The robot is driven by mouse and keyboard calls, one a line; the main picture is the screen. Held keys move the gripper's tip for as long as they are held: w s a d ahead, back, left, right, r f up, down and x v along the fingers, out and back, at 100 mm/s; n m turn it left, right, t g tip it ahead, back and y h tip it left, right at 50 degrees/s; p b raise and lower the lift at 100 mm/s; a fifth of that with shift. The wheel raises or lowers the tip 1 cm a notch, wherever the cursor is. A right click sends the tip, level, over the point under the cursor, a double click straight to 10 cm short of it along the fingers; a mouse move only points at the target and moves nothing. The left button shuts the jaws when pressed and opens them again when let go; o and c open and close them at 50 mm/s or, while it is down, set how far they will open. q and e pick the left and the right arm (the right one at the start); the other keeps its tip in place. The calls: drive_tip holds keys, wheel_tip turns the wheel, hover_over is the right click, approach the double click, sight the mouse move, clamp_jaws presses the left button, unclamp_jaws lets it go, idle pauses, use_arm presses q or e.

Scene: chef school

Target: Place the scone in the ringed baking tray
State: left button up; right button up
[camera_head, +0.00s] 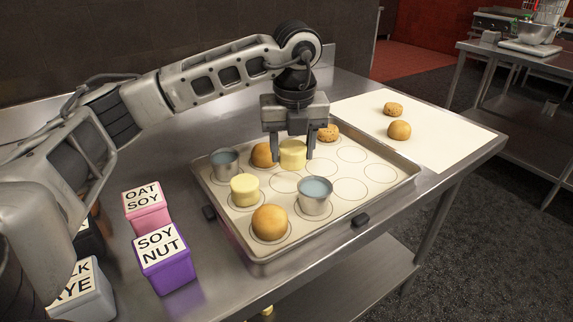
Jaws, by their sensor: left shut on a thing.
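The ringed baking tray (351,188) lies on the steel table, with printed circles on its pale surface. My left gripper (292,154) points down over the tray's back middle and is shut on a pale yellow, short round scone (292,155). The scone is low over the tray; I cannot tell whether its base touches the surface. A second pale yellow scone (244,190) stands in a ring at the left. My right gripper is not in view.
The tray also holds brown buns (269,222), a cookie (329,133) and metal cups (314,194). Its right rings are empty. A white board (440,131) at the right bears a cookie and a bun. Labelled boxes (163,259) stand at the left.

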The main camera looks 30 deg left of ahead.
sight(287, 167)
use_arm(q)
drive_tip(key=f, duration=0.2)
drive_tip(key=a+f, duration=0.1)
drive_tip(key=shift+s+f+p, duration=0.3)
drive_tip(key=shift+s, duration=0.05)
drive_tip(key=shift+w+f, duration=0.1)
drive_tip(key=shift+f, duration=0.3)
drive_tip(key=shift+f, duration=0.15)
drive_tip(key=o, duration=1)
drive_tip(key=r, duration=0.8)
drive_tip(key=s+d+r, duration=0.1)
drive_tip(key=r, duration=0.3)
drive_tip(key=shift+r, duration=0.15)
drive_tip(key=shift+r, duration=0.1)
